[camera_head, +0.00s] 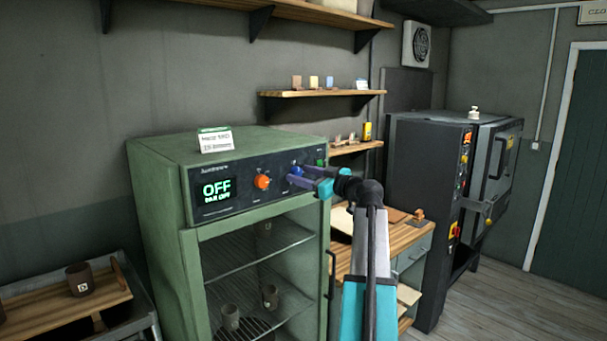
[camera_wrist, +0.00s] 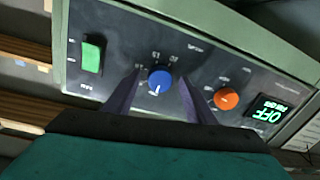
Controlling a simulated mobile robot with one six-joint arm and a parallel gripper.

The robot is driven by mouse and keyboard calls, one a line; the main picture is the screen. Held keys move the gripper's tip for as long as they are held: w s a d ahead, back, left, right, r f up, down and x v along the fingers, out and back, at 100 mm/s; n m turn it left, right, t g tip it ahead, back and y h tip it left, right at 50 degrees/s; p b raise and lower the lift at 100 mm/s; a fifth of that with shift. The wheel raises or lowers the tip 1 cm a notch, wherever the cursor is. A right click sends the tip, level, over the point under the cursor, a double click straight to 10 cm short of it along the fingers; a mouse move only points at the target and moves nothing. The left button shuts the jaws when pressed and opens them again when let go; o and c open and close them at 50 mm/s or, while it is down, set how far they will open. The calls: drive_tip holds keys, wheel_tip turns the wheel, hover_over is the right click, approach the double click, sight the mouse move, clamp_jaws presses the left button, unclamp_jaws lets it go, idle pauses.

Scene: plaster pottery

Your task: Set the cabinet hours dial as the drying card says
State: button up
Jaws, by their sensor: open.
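The green drying cabinet (camera_head: 160,165) has a dark control panel with a display (camera_head: 216,188) reading OFF. A blue dial (camera_head: 296,171) sits right of an orange dial (camera_head: 262,182). In the wrist view the blue dial (camera_wrist: 160,79) has a white mark pointing down in the picture; the small labels around it are not clearly readable. My gripper (camera_head: 305,178) is open at the panel; in the wrist view its fingertips (camera_wrist: 161,84) stand on either side of the blue dial, and I cannot tell whether they touch it. The white drying card (camera_head: 215,140) stands on the cabinet; its print is too small to read surely.
A green switch (camera_wrist: 92,55) is on the same panel, with the orange dial (camera_wrist: 227,98) on the other side. Cups stand on the cabinet's wire racks (camera_head: 255,245). A wooden bench (camera_head: 400,236) and a dark kiln (camera_head: 425,165) are at right; a low tray (camera_head: 105,295) is at left.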

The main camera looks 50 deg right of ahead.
drive_tip(key=c, duration=1)
drive_tip(key=shift+c, duration=0.2)
